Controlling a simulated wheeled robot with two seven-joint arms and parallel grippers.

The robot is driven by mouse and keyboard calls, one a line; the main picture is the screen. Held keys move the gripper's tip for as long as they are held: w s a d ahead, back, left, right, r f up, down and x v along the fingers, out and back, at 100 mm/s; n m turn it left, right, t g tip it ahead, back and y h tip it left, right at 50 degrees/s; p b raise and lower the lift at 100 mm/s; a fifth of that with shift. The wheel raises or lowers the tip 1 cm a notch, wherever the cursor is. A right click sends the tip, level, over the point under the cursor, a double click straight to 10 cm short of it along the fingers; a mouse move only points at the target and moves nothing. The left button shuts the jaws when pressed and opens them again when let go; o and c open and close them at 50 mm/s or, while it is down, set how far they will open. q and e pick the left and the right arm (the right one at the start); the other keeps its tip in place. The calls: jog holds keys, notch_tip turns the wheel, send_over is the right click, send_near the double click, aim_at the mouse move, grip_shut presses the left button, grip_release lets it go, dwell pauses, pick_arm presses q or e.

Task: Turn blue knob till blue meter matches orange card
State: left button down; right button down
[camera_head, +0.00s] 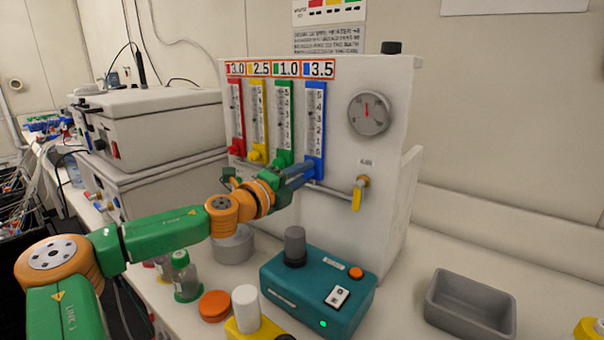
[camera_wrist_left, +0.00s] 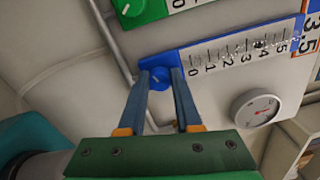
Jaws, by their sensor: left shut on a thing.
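The blue meter (camera_head: 316,118) is the rightmost of the upright scales on the white panel; it also shows in the wrist view (camera_wrist_left: 225,52). A dark mark in its tube appears between 3 and 4 in the wrist view; its exact level is hard to read. The orange-edged card (camera_head: 319,69) above it reads 3.5 beside a blue square. The blue knob (camera_wrist_left: 160,77) is at the meter's foot. My left gripper (camera_head: 309,168) has its two fingers around the knob, shut on it, and they partly hide it in the head view. My right gripper is out of view.
Red, yellow and green meters (camera_head: 284,115) stand close left of the blue one. A pipe with a yellow-handled valve (camera_head: 357,196) is just right of my gripper. Below are a teal device (camera_head: 318,290), a bottle (camera_head: 185,275) and a grey tray (camera_head: 470,305).

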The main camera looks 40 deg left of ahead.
pick_arm(q)
jog(key=shift+r+m, duration=0.1)
jog(key=shift+m, duration=0.5)
jog(key=c, duration=0.6)
grip_release()
jog(key=shift+a, duration=0.1)
